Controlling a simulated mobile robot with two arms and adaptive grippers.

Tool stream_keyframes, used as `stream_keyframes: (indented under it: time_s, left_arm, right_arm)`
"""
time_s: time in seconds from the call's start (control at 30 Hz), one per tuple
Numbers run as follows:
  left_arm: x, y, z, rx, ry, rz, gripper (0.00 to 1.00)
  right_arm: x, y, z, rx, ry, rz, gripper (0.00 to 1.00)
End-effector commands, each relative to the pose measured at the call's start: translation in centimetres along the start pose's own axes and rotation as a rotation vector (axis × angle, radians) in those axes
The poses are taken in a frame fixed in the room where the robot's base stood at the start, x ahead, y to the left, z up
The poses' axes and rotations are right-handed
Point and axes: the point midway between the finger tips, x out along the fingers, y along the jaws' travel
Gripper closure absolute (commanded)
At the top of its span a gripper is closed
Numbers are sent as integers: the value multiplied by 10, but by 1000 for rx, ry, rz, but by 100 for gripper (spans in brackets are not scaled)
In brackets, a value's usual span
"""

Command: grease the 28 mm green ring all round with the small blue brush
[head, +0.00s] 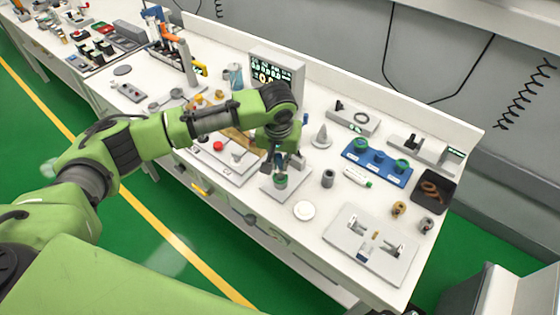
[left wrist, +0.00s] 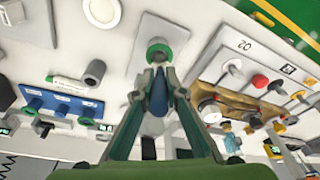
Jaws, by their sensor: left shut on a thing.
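My left gripper (head: 276,162) is low over a pale square plate (head: 298,185) near the table's front edge. In the left wrist view the gripper (left wrist: 158,85) is shut on the small blue brush (left wrist: 158,98), whose body shows between the fingers. A green ring (head: 281,181) sits on a post or fixture on that plate; it also shows just beyond the fingertips in the left wrist view (left wrist: 160,48). The fingers hide the brush tip, so I cannot tell whether it touches the ring. My right gripper is not in view.
A blue holder (head: 376,173) with several green parts stands to the right. A white tube with a green cap (head: 355,178), a grey cup (head: 327,179) and a white round dish (head: 304,210) are near the plate. A fixture board (head: 345,232) lies at the front right.

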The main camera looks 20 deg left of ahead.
Motion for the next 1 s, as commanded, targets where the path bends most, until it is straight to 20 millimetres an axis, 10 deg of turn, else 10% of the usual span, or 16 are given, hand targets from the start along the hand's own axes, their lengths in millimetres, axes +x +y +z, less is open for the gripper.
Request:
stream_keyframes:
  time_s: [1.0]
  left_arm:
    - [1, 0, 1, 0, -1, -1, 100]
  right_arm:
    - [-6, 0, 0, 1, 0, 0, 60]
